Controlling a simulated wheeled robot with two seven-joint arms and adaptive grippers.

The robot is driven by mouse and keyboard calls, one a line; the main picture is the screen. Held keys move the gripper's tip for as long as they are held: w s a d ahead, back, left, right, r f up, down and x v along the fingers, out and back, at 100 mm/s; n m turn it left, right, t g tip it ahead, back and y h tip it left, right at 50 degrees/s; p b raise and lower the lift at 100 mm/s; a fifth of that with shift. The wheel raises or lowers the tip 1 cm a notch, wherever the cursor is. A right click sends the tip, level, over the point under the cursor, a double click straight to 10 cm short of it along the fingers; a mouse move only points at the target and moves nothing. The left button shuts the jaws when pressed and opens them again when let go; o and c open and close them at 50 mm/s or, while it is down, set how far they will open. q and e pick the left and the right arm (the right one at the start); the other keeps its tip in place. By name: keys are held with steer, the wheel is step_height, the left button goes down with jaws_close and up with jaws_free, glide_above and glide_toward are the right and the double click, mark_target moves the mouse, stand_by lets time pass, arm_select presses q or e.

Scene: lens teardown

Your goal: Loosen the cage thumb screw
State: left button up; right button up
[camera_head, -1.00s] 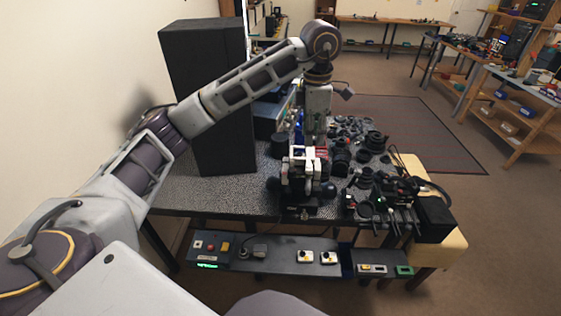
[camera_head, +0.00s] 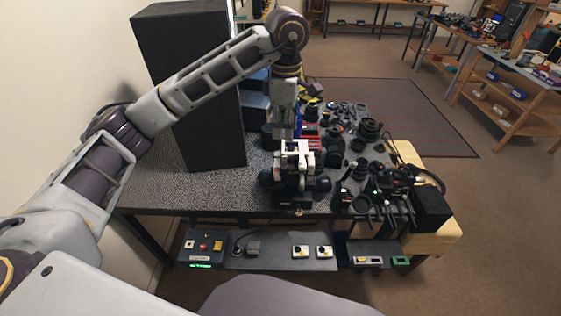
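A black-and-white camera-like assembly (camera_head: 296,172) stands near the front edge of the table; I cannot tell for sure that it is the cage. The thumb screw is too small to make out. My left arm comes in from the left, and its wrist points down just behind the assembly. My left gripper (camera_head: 284,133) is at the lower end of that wrist, by the top of the assembly. Its fingers are not clear, so I cannot tell whether they touch it or are open. My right gripper is not in view.
A tall black box (camera_head: 193,95) stands at the table's left. Many dark lens parts (camera_head: 345,120) crowd the table's right half. A black stand with cables (camera_head: 385,195) is at the front right. A lower shelf (camera_head: 275,258) holds several small button boxes. The table's left front (camera_head: 185,192) is bare.

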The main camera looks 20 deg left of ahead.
mark_target(284, 166)
arm_select(q)
steer(key=shift+m, duration=0.5)
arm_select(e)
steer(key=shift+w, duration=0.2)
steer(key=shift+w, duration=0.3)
arm_select(q)
step_height(284, 166, down, 12)
steer(key=shift+f+p, duration=0.15)
steer(key=shift+p, duration=0.5)
steer(key=shift+f, duration=0.75)
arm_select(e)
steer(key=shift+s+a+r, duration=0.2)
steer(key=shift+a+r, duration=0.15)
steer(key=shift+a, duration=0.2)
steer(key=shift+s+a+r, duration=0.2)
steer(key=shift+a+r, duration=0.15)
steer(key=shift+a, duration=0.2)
